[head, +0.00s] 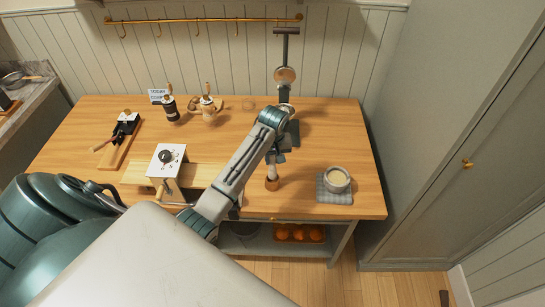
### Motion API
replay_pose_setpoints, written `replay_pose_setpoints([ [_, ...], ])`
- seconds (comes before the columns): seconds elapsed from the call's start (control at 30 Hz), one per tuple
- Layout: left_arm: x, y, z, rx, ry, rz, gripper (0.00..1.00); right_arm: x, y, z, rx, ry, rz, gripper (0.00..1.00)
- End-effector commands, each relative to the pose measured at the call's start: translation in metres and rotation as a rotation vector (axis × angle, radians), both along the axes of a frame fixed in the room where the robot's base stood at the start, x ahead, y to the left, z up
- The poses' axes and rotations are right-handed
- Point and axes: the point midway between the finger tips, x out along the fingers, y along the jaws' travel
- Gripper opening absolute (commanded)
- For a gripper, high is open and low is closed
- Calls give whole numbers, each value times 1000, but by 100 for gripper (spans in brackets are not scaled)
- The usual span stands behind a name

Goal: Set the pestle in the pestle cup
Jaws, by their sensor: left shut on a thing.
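My left gripper (275,158) points down over the front part of the wooden table, right of its middle. It is shut on the pestle (272,174), whose pale shaft shows just below the fingers. A small brown wooden cup (272,185), apparently the pestle cup, is directly under the pale shaft. The shaft's lower end meets the cup's top in the picture; I cannot tell whether it is inside or just above. A grey bowl (337,180) with pale contents stands on a grey checked cloth (333,197) to the right. My right gripper is not in view.
A tall metal device (285,74) rises behind my arm. Bare tabletop (345,130) lies at the back right.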

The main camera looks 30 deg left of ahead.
Motion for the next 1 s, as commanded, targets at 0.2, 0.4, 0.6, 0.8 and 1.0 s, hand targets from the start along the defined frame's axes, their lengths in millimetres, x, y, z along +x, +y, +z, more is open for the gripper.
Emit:
replay_pose_setpoints([
  [0.2, 0, 0, -6, 0, 1, 0, 0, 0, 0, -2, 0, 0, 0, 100],
  [0.4, 0, 0, -11, 0, 0, 0, 0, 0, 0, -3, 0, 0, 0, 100],
  [0.6, 0, 0, -16, 1, -1, 0, 0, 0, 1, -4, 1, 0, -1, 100],
  [0.8, 0, 0, -21, 0, 0, 0, 0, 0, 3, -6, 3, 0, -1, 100],
  [1.0, 0, 0, -26, 0, 1, 0, 0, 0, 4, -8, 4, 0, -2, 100],
])
